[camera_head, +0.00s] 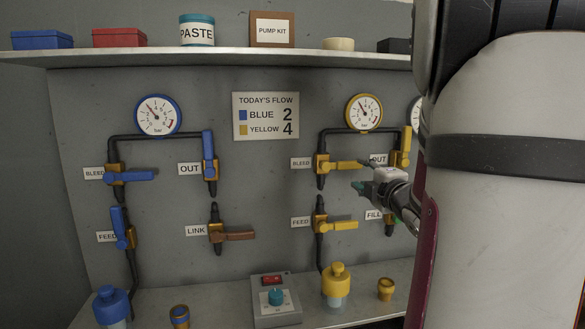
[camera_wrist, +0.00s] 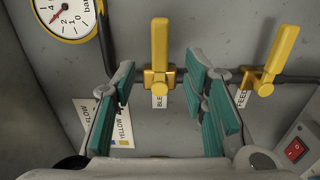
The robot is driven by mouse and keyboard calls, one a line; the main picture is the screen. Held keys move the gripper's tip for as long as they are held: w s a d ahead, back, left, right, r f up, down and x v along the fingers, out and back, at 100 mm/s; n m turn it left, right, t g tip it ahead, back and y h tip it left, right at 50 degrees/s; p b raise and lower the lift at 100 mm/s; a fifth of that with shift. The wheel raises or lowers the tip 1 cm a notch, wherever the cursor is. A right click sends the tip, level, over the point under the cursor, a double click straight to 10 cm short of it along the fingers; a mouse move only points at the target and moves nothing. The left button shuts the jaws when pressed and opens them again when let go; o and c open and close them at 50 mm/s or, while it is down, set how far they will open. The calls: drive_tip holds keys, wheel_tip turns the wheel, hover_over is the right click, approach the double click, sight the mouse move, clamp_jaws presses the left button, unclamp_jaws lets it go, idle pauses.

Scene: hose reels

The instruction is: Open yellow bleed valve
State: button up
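The yellow bleed valve (camera_head: 322,166) is on the back panel beside its BLEED label. Its yellow lever (camera_head: 346,165) points sideways to the right, across the upright pipe. In the wrist view the lever (camera_wrist: 160,50) points up, with its yellow body (camera_wrist: 158,78) below. My gripper (camera_head: 372,188) is just below and right of the lever's free end in the head view. In the wrist view my gripper (camera_wrist: 160,85) is open and empty, its teal fingers wide apart, with the valve body seen between them. The fingers appear to be short of the lever.
The yellow feed valve (camera_head: 321,223) sits below, its lever (camera_head: 343,225) also sideways. The yellow OUT valve (camera_head: 400,159) is to the right, lever upright, partly behind my arm. A yellow gauge (camera_head: 364,112) hangs above. A shelf (camera_head: 250,60) runs overhead; a control box (camera_head: 276,302) stands below.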

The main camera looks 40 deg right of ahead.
sight(351, 166)
drive_tip(key=x, duration=0.9)
drive_tip(key=shift+w+d, duration=0.25)
drive_tip(key=shift+d, duration=0.05)
clamp_jaws()
